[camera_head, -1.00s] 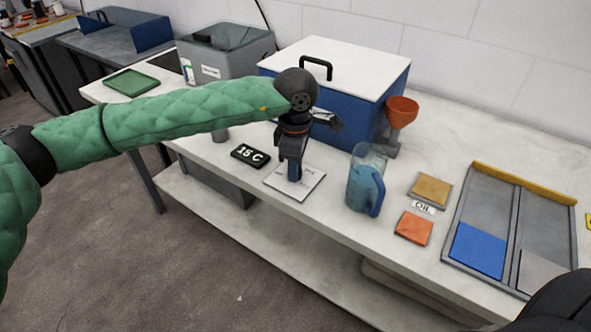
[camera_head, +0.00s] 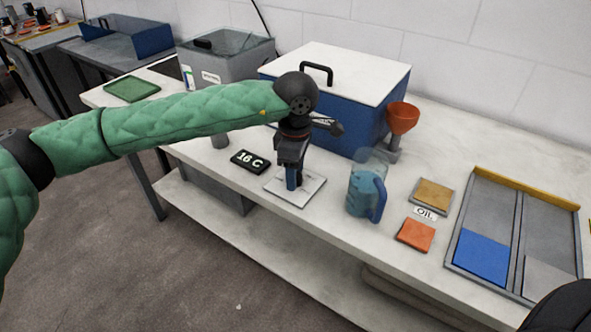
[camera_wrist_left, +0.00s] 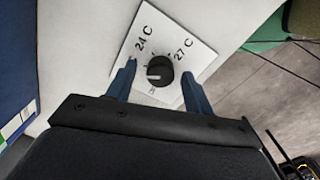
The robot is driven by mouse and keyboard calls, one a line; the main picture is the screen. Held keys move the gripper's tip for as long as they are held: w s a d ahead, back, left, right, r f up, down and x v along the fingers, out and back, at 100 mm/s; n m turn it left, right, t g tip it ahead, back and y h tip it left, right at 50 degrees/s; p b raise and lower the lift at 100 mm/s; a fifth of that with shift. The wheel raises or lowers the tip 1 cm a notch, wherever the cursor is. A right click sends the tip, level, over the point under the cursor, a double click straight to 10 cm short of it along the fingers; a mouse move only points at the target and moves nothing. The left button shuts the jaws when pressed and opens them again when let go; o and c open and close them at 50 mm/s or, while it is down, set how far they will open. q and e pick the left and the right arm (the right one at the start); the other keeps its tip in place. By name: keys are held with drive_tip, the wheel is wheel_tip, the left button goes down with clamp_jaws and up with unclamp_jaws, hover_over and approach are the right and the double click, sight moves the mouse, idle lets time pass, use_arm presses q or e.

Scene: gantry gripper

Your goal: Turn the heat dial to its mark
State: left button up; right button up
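The heat dial (camera_wrist_left: 160,70) is a round black knob on a white plate, with a pale pointer line toward the left in the left wrist view. The plate (camera_wrist_left: 145,45) carries the labels 24 C and 27 C, short ticks and a small unreadable label. My left gripper (camera_wrist_left: 158,70) points down over the plate. Its two blue fingers stand on either side of the knob with a visible gap to each. In the head view the left gripper (camera_head: 292,184) largely hides the knob. A black display (camera_head: 249,161) beside the plate reads 16 C. My right gripper is not in view.
A blue box (camera_head: 335,105) with a white lid stands behind the gripper. A blue jug (camera_head: 365,188), an orange funnel (camera_head: 402,118) and a divided tray (camera_head: 517,235) are to the right. The bench's front edge (camera_head: 330,232) lies close in front of the plate.

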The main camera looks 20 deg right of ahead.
use_arm(q)
drive_tip(key=shift+r, duration=3.85)
